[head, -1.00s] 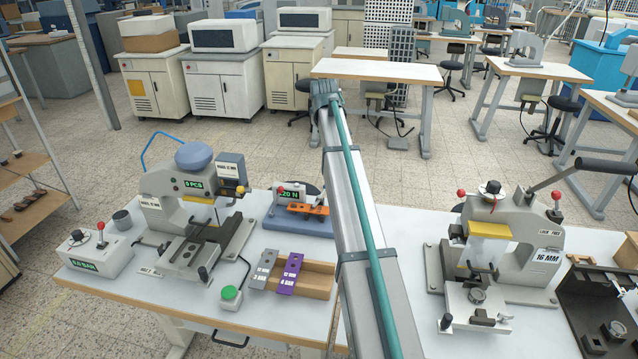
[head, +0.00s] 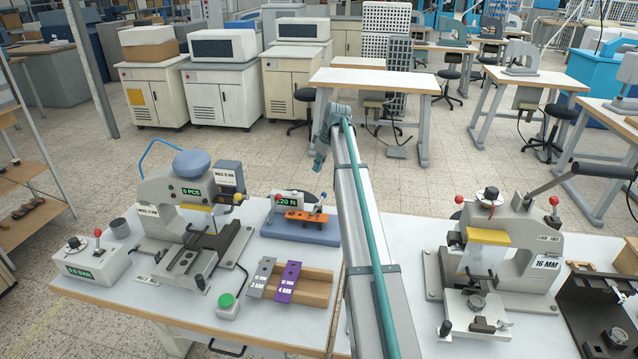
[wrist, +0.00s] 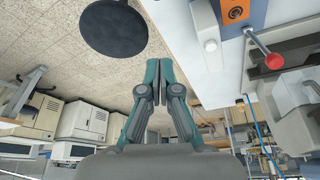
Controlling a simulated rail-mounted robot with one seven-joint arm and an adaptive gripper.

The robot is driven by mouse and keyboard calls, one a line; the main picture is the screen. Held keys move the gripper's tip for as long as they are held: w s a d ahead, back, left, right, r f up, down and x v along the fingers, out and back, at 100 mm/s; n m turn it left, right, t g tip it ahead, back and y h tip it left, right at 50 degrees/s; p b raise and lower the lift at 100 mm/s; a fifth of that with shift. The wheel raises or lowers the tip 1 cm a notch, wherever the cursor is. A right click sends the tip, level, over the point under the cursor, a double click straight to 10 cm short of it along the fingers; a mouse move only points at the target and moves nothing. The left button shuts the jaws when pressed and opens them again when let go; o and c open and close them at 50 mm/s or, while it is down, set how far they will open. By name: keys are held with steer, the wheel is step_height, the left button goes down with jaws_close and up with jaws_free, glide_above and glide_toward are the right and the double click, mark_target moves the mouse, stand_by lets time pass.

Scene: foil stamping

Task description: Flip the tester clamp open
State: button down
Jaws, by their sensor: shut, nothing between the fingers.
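The tester (head: 300,232) stands near the back edge of the left bench. It has a blue-grey base, a green "20 N" display and an orange strip (head: 306,216). Small red details show at its top, but the clamp is too small to read clearly there. In the wrist view, an orange part (wrist: 236,12) and a lever with a red ball (wrist: 274,61) show at the upper right. My gripper (wrist: 160,63) is shut and empty, apart from both. In the head view its end (head: 319,162) hangs beyond the bench, behind the tester.
A press (head: 190,205) stands left of the tester. A wooden holder with grey and purple strips (head: 289,283) lies in front of it. Another press (head: 490,250) stands on the right. A dark round stool seat (wrist: 113,27) is near my gripper in the wrist view.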

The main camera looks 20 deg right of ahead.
step_height(320, 180, down, 10)
steer(key=p, duration=0.4)
steer(key=shift+s+d+r+p, duration=0.2)
steer(key=shift+s+r+p, duration=0.05)
steer(key=shift+s+p, duration=0.15)
steer(key=shift+d, duration=0.1)
